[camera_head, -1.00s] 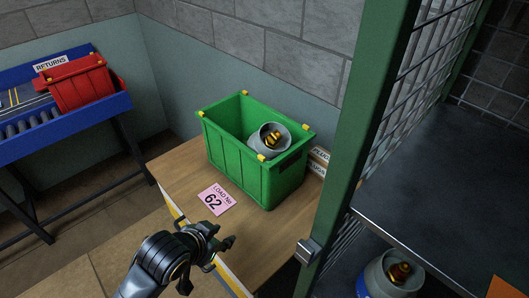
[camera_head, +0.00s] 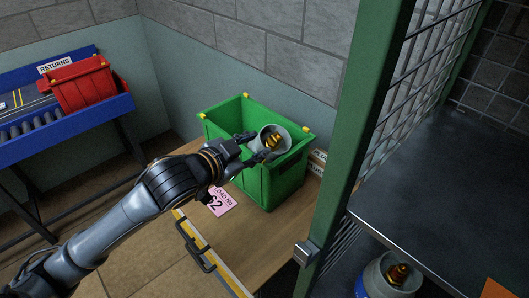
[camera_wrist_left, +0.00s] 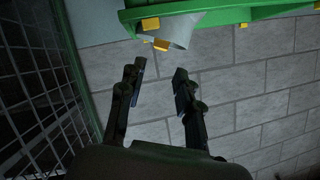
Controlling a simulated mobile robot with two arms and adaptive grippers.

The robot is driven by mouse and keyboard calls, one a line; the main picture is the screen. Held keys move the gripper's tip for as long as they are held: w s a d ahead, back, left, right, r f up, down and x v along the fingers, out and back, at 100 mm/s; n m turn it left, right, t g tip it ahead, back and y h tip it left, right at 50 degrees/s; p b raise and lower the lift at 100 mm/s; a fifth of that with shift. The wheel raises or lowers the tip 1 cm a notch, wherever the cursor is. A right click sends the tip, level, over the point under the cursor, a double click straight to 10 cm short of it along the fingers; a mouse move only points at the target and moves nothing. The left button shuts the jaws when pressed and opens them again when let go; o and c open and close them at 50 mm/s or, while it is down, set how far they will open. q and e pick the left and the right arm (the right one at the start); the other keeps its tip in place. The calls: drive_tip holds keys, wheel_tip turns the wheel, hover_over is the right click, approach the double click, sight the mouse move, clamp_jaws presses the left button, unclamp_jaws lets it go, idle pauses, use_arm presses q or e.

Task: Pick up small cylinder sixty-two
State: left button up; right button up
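A small grey cylinder (camera_head: 291,139) with a brass valve stands in the green crate (camera_head: 281,186) on a wooden table. A pink card reading "LOAD No 62" (camera_head: 221,204) lies in front of the crate, partly covered by my arm. My left gripper (camera_head: 256,148) is open and empty at the crate's near left rim, with its fingertips close to the valve. In the left wrist view the open fingers (camera_wrist_left: 160,73) point toward the cylinder's grey edge (camera_wrist_left: 183,36) and the crate rim (camera_wrist_left: 215,16), with a gap between. My right gripper is not in view.
A green post (camera_head: 356,150) with wire mesh stands right of the crate. A red crate (camera_head: 82,88) rests on the blue returns conveyor (camera_head: 60,128) at left.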

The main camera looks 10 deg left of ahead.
sight(274, 137)
use_arm(q)
drive_tip(key=x, duration=0.3)
drive_tip(key=shift+w+d+f, duration=0.1)
drive_tip(key=shift+w+d, duration=0.05)
drive_tip(key=shift+w, duration=0.1)
drive_tip(key=shift+w+d+f+p, duration=0.1)
drive_tip(key=shift+w+f+p, duration=0.1)
drive_tip(key=shift+w+p, duration=0.25)
drive_tip(key=p+x, duration=0.1)
drive_tip(key=x, duration=0.2)
drive_tip(key=shift+w+f, duration=0.15)
drive_tip(key=shift+f, duration=0.1)
drive_tip(key=shift+w+d+f, duration=0.15)
drive_tip(key=shift+w+f, duration=0.05)
drive_tip(key=shift+w, duration=0.2)
drive_tip(key=shift+s, duration=0.1)
clamp_jaws()
drive_tip(key=shift+r, duration=0.2)
